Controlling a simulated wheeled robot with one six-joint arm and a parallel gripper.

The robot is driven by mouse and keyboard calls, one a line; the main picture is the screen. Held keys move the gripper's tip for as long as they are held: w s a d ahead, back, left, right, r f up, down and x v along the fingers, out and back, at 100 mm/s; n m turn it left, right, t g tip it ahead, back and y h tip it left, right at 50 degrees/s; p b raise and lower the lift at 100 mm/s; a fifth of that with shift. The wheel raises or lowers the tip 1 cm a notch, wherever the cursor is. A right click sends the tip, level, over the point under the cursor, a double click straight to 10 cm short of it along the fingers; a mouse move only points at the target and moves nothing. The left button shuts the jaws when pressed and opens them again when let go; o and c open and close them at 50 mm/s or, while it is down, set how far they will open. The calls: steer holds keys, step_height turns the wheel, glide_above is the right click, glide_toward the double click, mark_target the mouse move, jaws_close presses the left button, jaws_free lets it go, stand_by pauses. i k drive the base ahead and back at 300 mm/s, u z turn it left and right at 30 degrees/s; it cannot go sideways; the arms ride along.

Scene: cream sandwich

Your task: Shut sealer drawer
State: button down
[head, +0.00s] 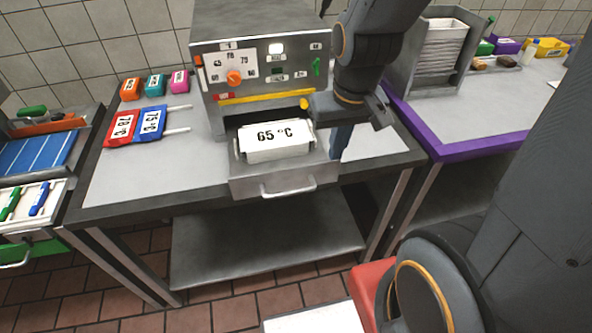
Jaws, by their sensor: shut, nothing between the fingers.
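The grey metal sealer (262,60) stands at the back of the middle table. Its drawer (268,184) is pulled out toward me, with a pale bar handle (288,193) on its front. A white tray labelled 65 °C (272,141) sits in the drawer. My gripper (338,156) points down at the right side of the drawer, close to its right edge. Its slim fingers look shut and empty. I cannot tell whether they touch the drawer. My wrist hides part of the sealer's right side.
Red and blue labelled paddles (121,126) lie on the table's left, near small orange, teal and pink blocks (155,84). A purple-edged counter (470,115) adjoins on the right, with a stacked rack (445,50). The table's front left is clear.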

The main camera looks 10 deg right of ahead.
mark_target(278, 149)
steer(key=u, duration=1.05)
steer(key=k, duration=0.9)
steer(key=z, duration=0.5)
steer(key=i, duration=0.5)
steer(key=u, duration=0.05)
